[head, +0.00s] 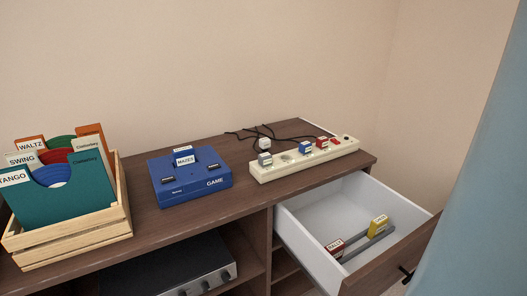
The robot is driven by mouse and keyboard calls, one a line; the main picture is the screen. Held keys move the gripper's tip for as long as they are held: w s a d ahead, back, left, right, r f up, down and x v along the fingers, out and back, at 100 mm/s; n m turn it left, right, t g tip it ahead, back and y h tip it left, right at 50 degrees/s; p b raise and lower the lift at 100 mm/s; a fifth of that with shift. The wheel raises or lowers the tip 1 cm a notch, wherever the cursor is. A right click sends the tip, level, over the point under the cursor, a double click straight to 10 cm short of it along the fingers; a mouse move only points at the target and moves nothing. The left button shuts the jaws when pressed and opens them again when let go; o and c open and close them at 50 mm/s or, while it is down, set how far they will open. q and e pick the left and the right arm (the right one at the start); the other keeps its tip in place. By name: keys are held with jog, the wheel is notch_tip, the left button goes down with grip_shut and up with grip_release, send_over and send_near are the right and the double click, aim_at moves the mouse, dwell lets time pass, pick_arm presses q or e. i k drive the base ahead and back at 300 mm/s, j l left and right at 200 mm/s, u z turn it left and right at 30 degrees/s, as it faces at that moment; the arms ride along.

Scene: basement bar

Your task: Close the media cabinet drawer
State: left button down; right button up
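The media cabinet (230,208) is brown wood and runs across the view. Its drawer (297,228) at the right is pulled out. The drawer has white inner walls, a brown front panel (395,262) and a dark handle (405,273) near the lower right. Inside lie a yellow labelled block (378,226), a dark red labelled block (335,247) and a grey divider or rail between them. The lower part of the drawer front is cut off by the frame. Neither of my grippers is in view.
On the cabinet top are a wooden crate of record sleeves (75,239), a blue game console (190,178) and a cream power strip (302,160) with plugs and black cables. A grey device (170,272) sits on the shelf below. A light blue surface (480,200) fills the right edge.

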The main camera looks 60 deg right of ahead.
aim_at(344, 209)
jog(key=j+z, duration=0.1)
jog(key=z, duration=2.85)
